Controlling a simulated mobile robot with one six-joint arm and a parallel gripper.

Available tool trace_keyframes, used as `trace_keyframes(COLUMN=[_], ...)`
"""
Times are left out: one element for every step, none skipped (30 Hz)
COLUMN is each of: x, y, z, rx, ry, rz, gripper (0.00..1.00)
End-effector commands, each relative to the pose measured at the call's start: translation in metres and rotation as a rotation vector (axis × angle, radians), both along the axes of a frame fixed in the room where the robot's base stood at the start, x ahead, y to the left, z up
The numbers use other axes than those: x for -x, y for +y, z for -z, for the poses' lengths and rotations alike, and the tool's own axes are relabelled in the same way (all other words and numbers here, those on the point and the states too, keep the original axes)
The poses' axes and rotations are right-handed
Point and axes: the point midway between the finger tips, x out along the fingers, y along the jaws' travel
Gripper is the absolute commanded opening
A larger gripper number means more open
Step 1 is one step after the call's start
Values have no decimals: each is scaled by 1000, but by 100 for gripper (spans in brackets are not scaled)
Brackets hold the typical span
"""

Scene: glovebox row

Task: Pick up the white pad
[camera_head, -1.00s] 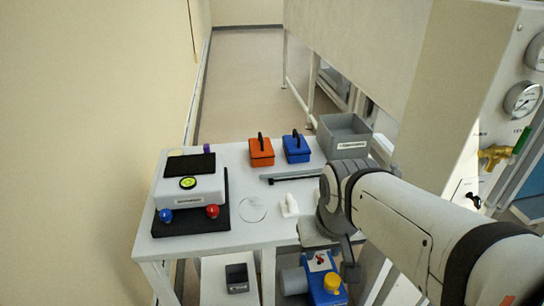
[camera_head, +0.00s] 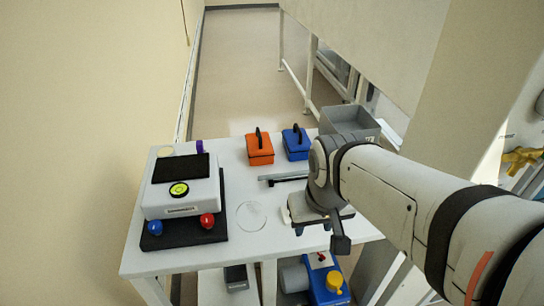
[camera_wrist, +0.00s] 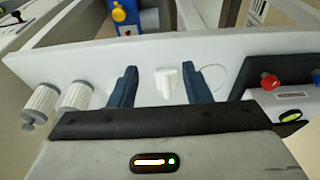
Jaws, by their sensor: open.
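A small white piece with a flat base and an upright grip, which I take for the white pad (camera_wrist: 167,82), stands on the white table in the wrist view. It shows between the two blue fingers of my gripper (camera_wrist: 160,70), with a gap on each side. I cannot tell how far the fingertips are above the table or the pad. In the head view my gripper (camera_head: 312,228) is over the table's front right part and hides most or all of the pad. The gripper is open and empty.
A clear round disc (camera_head: 251,216) lies left of my gripper. Further left is a white device (camera_head: 182,195) on a black base with red and blue knobs. Orange (camera_head: 260,150) and blue (camera_head: 296,145) boxes and a grey bin (camera_head: 349,121) stand behind. Two ribbed cylinders (camera_wrist: 78,97) stand near one finger.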

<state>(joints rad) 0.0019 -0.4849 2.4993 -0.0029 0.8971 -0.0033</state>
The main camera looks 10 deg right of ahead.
Motion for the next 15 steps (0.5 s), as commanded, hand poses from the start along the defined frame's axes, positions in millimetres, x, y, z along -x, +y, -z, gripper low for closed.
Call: trace_keyframes(x=[-4, -7, -13, -18, -24, -34, -41, -49, -59, -67, -75, -84, -91, -97, -105], y=[0, 0, 3, 5, 5, 5, 5, 5, 5, 5, 5, 5, 5, 5, 4], z=[-4, -6, -8, -10, -12, -15, -16, -17, -17, -17, -15, -13, -11, -9, -6], rx=[0, 0, 0, 0, 0, 0, 0, 0, 0, -1, -1, -1, -2, -2, -2], ry=[8, 14, 23, 31, 42, 57, 69, 81, 100, 111, 123, 140, 150, 162, 174], rz=[0, 0, -4, -7, -7, -7, -7, -6, -6, -5, -5, -5, -4, -4, -4], gripper=[44, 44, 44, 44, 44, 44, 44, 44, 44, 44, 44, 44, 44, 44, 44])
